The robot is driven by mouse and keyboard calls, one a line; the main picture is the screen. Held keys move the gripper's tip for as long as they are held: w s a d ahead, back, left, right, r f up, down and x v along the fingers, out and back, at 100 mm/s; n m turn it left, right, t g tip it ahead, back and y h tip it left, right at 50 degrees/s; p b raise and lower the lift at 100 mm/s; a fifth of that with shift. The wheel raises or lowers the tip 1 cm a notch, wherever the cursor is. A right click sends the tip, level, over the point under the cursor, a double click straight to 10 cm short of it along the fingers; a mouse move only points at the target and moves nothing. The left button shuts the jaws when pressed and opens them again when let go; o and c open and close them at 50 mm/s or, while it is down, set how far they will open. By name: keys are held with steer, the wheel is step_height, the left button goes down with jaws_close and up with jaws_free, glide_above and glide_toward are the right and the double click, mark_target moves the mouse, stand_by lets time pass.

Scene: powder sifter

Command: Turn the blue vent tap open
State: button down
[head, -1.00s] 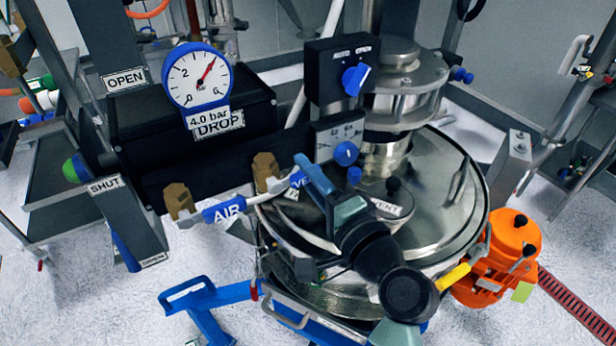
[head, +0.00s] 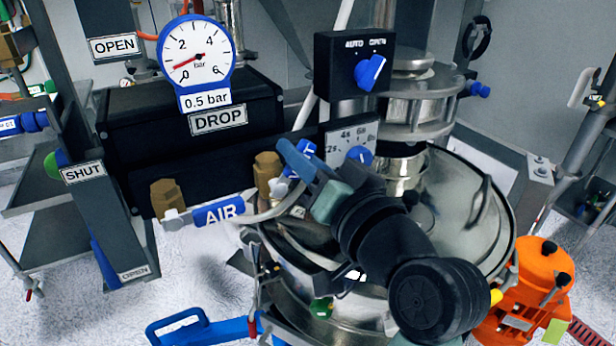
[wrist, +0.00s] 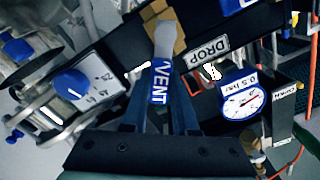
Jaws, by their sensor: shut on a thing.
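The blue vent tap's lever (wrist: 160,82), marked VENT, stands between my gripper's fingers in the wrist view, below a brass valve body. My gripper (wrist: 158,100) is shut on this lever. In the head view my gripper (head: 303,166) reaches in from the lower right, and its fingers and wrist hide most of the lever; a bit of its blue shows (head: 306,149). A brass fitting (head: 267,172) is just left of it. The round pressure gauge (head: 199,58) reads 0.5 bar.
A blue AIR lever (head: 219,212) sits close on the left. A black control box (head: 353,68) with a blue knob and a dial plate (head: 351,141) stand close behind my gripper. The steel sifter lid (head: 460,200) is at right, an orange motor (head: 528,295) beyond it.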

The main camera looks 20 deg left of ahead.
mark_target(280, 181)
steer(key=n+b, duration=0.1)
steer(key=s+n+b, duration=0.1)
steer(key=n, duration=0.1)
steer(key=shift+a+r, duration=0.1)
steer(key=shift+a, duration=0.25)
steer(key=shift+s+a+r+n+b, duration=0.15)
steer(key=shift+s+a+n+b, duration=0.2)
steer(key=shift+n+b, duration=0.6)
steer(key=shift+s+a+r+n+b, duration=0.2)
steer(key=shift+s+n+b, duration=0.15)
steer(key=shift+n+b, duration=0.55)
steer(key=shift+n, duration=0.25)
steer(key=c, duration=0.7)
jaws_free()
steer(key=b+v, duration=0.1)
steer(key=v, duration=1.2)
steer(key=shift+b, duration=0.4)
